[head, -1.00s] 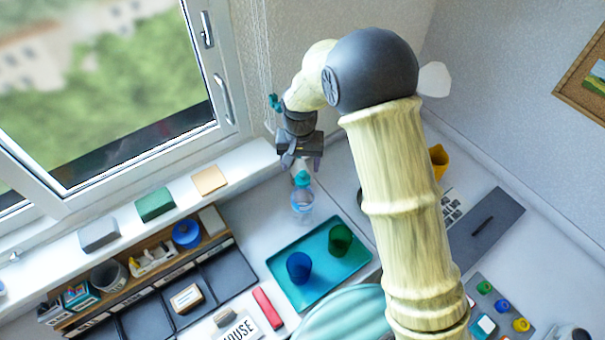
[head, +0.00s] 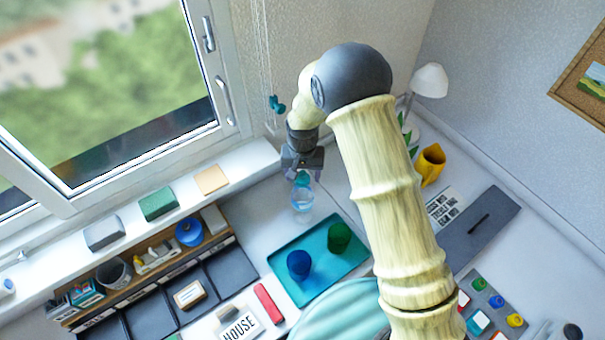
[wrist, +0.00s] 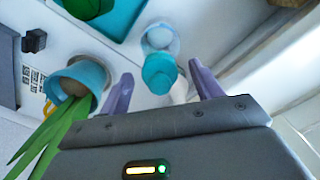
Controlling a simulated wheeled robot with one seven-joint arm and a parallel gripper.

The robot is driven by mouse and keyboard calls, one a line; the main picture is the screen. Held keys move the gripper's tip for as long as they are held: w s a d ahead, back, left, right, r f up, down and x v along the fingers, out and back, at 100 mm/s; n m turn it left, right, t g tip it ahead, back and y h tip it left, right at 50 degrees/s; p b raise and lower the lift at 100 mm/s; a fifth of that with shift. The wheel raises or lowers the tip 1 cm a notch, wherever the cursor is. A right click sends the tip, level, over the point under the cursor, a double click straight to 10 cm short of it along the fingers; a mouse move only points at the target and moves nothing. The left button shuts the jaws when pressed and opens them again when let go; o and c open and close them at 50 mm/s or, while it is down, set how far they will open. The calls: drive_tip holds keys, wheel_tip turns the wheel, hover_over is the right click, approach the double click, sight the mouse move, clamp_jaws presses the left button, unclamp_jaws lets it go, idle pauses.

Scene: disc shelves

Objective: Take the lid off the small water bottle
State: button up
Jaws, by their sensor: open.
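The small water bottle (head: 302,207) is clear, pale blue and stands upright on the white desk behind the teal tray. Its teal lid (head: 303,179) is on top, and my gripper (head: 302,172) is right above it in the head view. In the wrist view the teal lid (wrist: 159,73) shows in front of the opening, with the clear bottle body (wrist: 160,40) beyond it. The purple fingers of my gripper (wrist: 163,84) are apart on either side of the lid. I see no clear contact between the fingers and the lid.
The teal tray (head: 284,290) holds a blue cup (head: 299,265) and a green cup (head: 339,237). A plant in a blue pot (wrist: 82,78) stands left of the fingers in the wrist view. The window sill (head: 235,180) runs close behind the bottle.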

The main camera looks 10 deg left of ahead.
sight(303, 173)
idle(0.4)
drive_tip(key=c, duration=1.1)
drive_tip(key=shift+o, duration=0.2)
drive_tip(key=shift+w+r, duration=0.1)
drive_tip(key=shift+r, duration=0.05)
wheel_tip(303, 173, up, 10)
drive_tip(key=b, duration=0.3)
